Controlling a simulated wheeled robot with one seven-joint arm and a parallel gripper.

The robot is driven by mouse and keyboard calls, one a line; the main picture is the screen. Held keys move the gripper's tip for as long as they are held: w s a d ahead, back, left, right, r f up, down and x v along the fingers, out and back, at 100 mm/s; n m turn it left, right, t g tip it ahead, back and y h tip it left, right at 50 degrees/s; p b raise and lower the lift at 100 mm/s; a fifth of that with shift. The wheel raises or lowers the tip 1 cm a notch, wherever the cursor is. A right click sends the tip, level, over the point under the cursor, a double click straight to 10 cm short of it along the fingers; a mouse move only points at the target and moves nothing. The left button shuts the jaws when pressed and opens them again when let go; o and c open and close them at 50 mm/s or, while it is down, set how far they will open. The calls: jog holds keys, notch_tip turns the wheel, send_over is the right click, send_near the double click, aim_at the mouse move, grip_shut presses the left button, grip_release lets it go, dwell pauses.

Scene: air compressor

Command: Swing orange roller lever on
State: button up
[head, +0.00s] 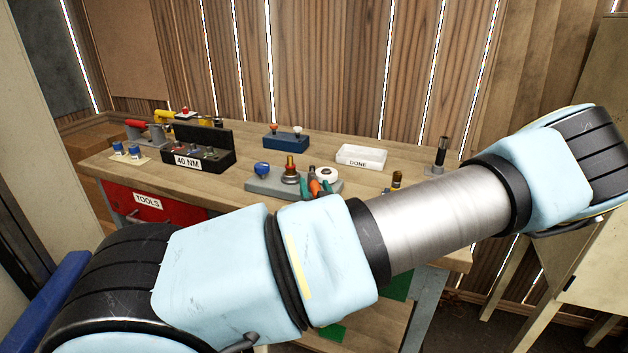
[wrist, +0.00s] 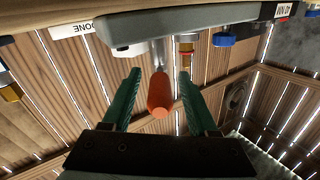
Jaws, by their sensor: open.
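The orange roller lever (head: 314,187) is on the grey base plate (head: 262,186) on the workbench. In the wrist view the orange lever end (wrist: 160,92) points toward the camera on a thin metal stem from the plate (wrist: 195,25). My gripper (wrist: 160,78) is open, with one green finger on each side of the lever and a gap on both sides. In the head view my gripper (head: 320,189) shows only as green fingertips by the lever; my arm hides the rest.
A blue knob (head: 262,169), a brass fitting with a red ring (head: 291,170) and a white round part (head: 327,174) share the plate. A white DONE tray (head: 361,157) stands behind. A black 40 NM box (head: 198,157) stands left. The wooden bench top is free between them.

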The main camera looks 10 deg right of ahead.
jog(key=shift+w, duration=0.9)
grip_shut()
dwell(0.9)
